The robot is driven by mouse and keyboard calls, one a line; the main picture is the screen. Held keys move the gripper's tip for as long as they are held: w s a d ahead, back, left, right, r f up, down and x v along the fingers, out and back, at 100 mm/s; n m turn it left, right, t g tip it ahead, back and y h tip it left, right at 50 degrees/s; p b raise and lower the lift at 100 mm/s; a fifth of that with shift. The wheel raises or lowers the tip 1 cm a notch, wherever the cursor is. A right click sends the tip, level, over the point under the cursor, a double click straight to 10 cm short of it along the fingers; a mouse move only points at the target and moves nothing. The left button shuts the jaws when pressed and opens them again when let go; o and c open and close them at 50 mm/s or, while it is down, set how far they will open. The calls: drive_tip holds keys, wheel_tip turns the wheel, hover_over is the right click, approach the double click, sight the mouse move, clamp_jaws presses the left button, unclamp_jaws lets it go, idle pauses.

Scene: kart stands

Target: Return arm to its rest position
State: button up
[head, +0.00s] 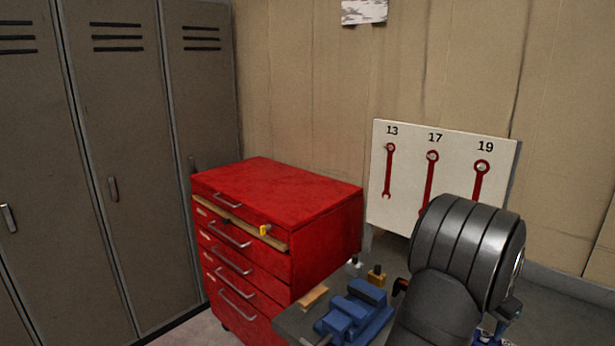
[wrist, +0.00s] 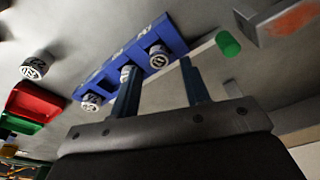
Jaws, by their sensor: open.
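My gripper (wrist: 159,64) shows in the wrist view with its two dark blue fingers apart and nothing between them. Past the fingertips lies a blue rack (wrist: 172,28) with several round, pale-topped pieces in it. I cannot tell how far the fingertips are from the rack. In the head view, my dark arm fills the lower right and hides the fingers.
A blue vise (head: 355,312) stands on the bench beside my arm. A red drawer cabinet (head: 330,235) stands left of it. A board (head: 405,200) with red wrenches is behind my arm. The wrist view shows a green cylinder (wrist: 228,43) and a red bin (wrist: 35,102).

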wheel_tip(320, 180, up, 2)
drive_tip(key=shift+r, duration=0.1)
drive_tip(key=s+d+r, duration=0.2)
drive_tip(key=s+r, duration=0.5)
drive_tip(key=s, duration=0.5)
drive_tip(key=s+a+f+m, duration=0.1)
drive_tip(key=s+a+m, duration=0.3)
drive_tip(key=s+a, duration=0.3)
drive_tip(key=shift+g, duration=0.4)
drive_tip(key=w+f, duration=0.3)
drive_tip(key=w, duration=0.1)
drive_tip(key=w+a+f, duration=0.1)
drive_tip(key=w+f, duration=0.2)
drive_tip(key=w, duration=0.1)
drive_tip(key=w+a+f, duration=0.1)
drive_tip(key=w+f, duration=0.2)
drive_tip(key=w, duration=0.1)
drive_tip(key=shift+f, duration=0.85)
